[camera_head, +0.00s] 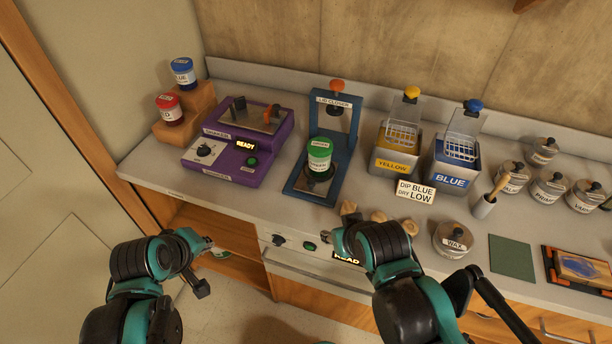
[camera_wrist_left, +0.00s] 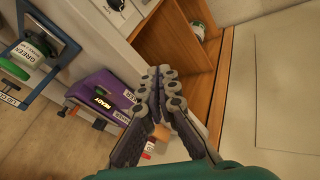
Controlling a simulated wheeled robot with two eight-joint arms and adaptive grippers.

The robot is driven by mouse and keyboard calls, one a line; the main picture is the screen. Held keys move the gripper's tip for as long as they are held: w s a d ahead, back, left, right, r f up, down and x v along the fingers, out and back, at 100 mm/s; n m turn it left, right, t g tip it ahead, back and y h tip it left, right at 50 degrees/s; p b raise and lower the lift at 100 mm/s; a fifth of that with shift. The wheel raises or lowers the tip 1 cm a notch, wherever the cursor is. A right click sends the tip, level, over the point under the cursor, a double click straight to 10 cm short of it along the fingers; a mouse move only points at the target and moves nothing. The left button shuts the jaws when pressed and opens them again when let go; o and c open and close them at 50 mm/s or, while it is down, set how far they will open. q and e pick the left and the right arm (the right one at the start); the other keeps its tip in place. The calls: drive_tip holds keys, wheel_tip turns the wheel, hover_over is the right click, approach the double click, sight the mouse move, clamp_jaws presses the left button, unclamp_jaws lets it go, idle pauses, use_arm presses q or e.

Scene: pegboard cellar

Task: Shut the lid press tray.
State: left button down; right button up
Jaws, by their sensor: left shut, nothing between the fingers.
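The lid press is a blue frame labelled LID CLOSER (camera_head: 336,101) with an orange knob on top, standing on the counter. Its blue tray (camera_head: 301,184) reaches out in front of the frame toward the counter's front edge. A white jar with a green lid (camera_head: 319,154), labelled GREEN, stands upright on the tray. In the left wrist view the press frame (camera_wrist_left: 62,45) and the jar (camera_wrist_left: 38,47) show at upper left. My left gripper (camera_head: 207,243) is low in front of the counter, apart from the tray; its fingers (camera_wrist_left: 163,78) are together and empty. My right gripper (camera_head: 339,240) is near the counter front, mostly hidden.
A purple shaker (camera_head: 214,158) reading READY stands left of the press. Yellow (camera_head: 393,164) and blue (camera_head: 449,178) dip tanks stand right of it. Beige lumps (camera_head: 379,215) and a wax tin (camera_head: 453,240) lie near the front edge. An open shelf (camera_head: 227,231) is below the counter.

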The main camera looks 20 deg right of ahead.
use_arm(q)
drive_tip(key=w+d+r+n+g+h+p, duration=0.1)
drive_tip(key=w+d+r+n+h+p, duration=0.1)
drive_tip(key=w+d+r+n+p, duration=0.4)
use_arm(e)
wheel_tip(320, 180, up, 10)
drive_tip(key=p, duration=0.2)
use_arm(q)
drive_tip(key=n+g+h+b, duration=0.2)
drive_tip(key=n+h+b, duration=0.1)
drive_tip(key=n, duration=0.8)
approach(309, 187)
drive_tip(key=f, duration=0.4)
drive_tip(key=shift+s+a+f, duration=0.15)
drive_tip(key=shift+a+f, duration=0.05)
drive_tip(key=shift+a, duration=0.05)
drive_tip(key=w+d, duration=0.1)
drive_tip(key=d+b, duration=0.1)
drive_tip(key=d, duration=0.1)
drive_tip(key=shift+w+f, duration=0.35)
drive_tip(key=shift+f, duration=0.05)
drive_tip(key=shift+w+d, duration=0.2)
drive_tip(key=shift+d, duration=0.15)
use_arm(e)
wheel_tip(309, 187, down, 4)
drive_tip(key=shift+w+f, duration=0.1)
drive_tip(key=shift+f, duration=0.1)
use_arm(q)
drive_tip(key=shift+w, duration=0.1)
